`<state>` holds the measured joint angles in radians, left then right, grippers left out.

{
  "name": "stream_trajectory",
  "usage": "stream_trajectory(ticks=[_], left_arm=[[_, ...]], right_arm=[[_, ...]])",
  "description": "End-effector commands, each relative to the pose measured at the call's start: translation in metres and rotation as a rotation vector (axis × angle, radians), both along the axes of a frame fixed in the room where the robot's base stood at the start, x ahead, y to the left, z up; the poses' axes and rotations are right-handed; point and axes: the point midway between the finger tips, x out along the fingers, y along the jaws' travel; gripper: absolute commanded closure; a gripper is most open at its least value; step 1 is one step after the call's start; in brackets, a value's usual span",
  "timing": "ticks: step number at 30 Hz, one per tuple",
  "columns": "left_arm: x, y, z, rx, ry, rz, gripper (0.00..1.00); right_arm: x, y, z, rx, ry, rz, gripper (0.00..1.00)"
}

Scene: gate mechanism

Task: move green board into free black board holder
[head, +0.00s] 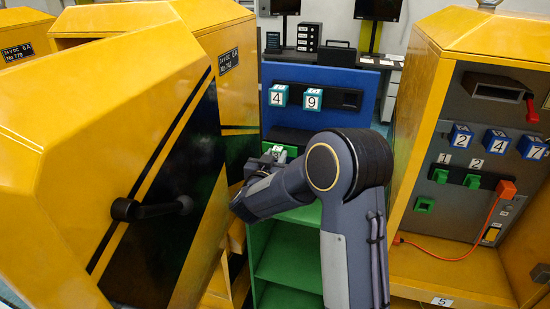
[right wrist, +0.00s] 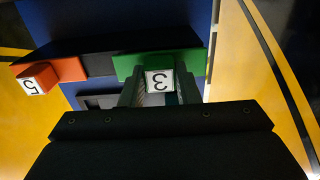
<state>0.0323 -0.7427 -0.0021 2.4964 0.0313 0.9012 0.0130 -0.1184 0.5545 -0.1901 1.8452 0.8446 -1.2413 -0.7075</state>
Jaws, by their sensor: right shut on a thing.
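The green board (right wrist: 128,66) bears a white-faced cube (right wrist: 158,82) with a 3, upside down in the right wrist view. My right gripper (right wrist: 158,92) has a finger on each side of this cube and is shut on it. In the head view the right gripper (head: 270,163) is at the blue panel's lower left and hides most of the green board. A black holder (right wrist: 145,46) lies behind the green board in the wrist view; I cannot tell whether the board sits in it. Another black holder (head: 338,99) is higher on the blue panel. My left gripper is not in view.
Blue cubes 4 (head: 278,96) and 9 (head: 312,98) sit on the blue panel (head: 365,90). An orange block with a 5 (right wrist: 38,80) shows in the wrist view. Yellow cabinets (head: 100,110) stand left and right (head: 415,130). Green shelves (head: 290,262) are below.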

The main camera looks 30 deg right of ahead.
Motion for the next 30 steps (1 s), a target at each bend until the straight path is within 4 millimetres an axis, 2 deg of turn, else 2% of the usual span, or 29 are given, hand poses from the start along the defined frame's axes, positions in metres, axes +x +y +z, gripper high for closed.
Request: stream_trajectory(ticks=[30], left_arm=[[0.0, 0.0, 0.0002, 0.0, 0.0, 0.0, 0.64]], right_arm=[[0.0063, -0.0072, 0.0004, 0.0, -0.001, -0.001, 0.95]])
